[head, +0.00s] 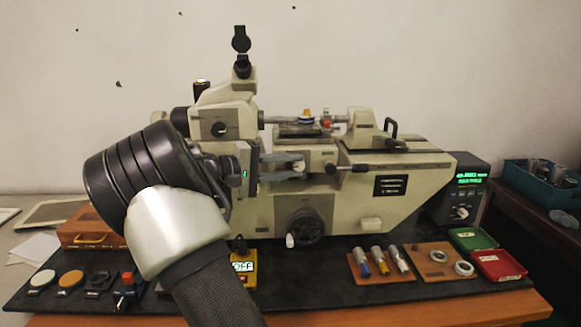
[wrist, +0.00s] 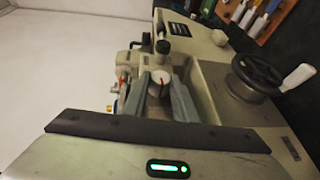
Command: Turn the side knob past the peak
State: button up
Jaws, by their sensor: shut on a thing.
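The side knob (head: 299,167) is a small pale knob on the front of the cream measuring machine (head: 360,205). The fingers hide the knob's sides. The readout box (head: 466,187) at the right shows green digits and a second green line, too small to read surely.
A black handwheel (head: 306,226) with a white handle sits below the knob. A black lever (head: 348,169) sticks out just right of it. On the dark mat are a wooden block with several cylinders (head: 380,264), a ring board (head: 436,262), green (head: 473,239) and red (head: 499,265) trays, and a yellow OFF box (head: 243,262).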

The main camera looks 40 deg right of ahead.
jog(key=o, duration=1)
jog(key=shift+o, duration=0.2)
jog(key=w+a+r+p, duration=0.1)
jog(key=w+a+r, duration=0.1)
jog(key=a, duration=1.5)
jog(key=shift+w, duration=0.35)
